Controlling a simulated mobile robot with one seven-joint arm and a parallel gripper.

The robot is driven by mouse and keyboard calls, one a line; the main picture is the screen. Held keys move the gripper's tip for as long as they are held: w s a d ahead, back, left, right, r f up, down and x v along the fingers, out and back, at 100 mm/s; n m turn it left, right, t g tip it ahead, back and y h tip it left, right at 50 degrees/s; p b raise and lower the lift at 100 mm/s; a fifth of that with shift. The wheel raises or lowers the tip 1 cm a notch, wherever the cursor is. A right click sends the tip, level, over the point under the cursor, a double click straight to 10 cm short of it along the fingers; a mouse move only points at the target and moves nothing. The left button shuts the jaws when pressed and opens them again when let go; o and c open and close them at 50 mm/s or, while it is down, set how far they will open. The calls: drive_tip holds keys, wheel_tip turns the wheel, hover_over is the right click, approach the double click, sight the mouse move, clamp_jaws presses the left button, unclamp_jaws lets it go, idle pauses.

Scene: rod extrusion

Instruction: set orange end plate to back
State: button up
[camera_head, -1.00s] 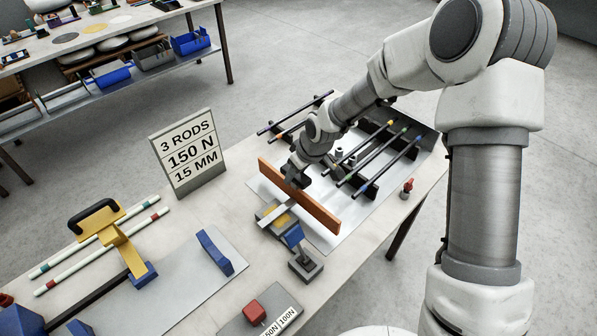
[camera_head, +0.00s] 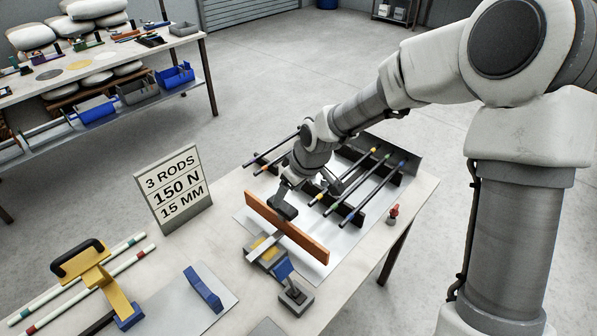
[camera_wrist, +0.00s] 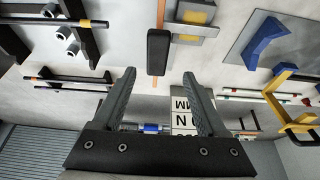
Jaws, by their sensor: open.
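The orange end plate (camera_head: 290,230) stands on edge as a long upright board across the front of the grey base sheet. In the wrist view it shows as a thin orange strip (camera_wrist: 160,12). A black block (camera_wrist: 158,52), seemingly the plate's handle, sits on its line; it also shows behind the plate in the head view (camera_head: 284,207). My gripper (camera_wrist: 159,76) is open, its fingers spread on either side of the plate's line. The black block appears just beyond the fingertips, with nothing clearly held. In the head view my gripper's fingers are partly hidden by the wrist and block.
Dark rods with coloured ends (camera_head: 352,178) lie on black supports behind the plate. A blue-and-yellow fixture (camera_head: 268,252) stands close in front. A sign (camera_head: 175,188) stands to the left, and a small red-topped piece (camera_head: 392,215) near the right table edge.

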drive_tip(key=p+v, duration=0.1)
drive_tip(key=v, duration=0.8)
drive_tip(key=shift+d+r, duration=0.1)
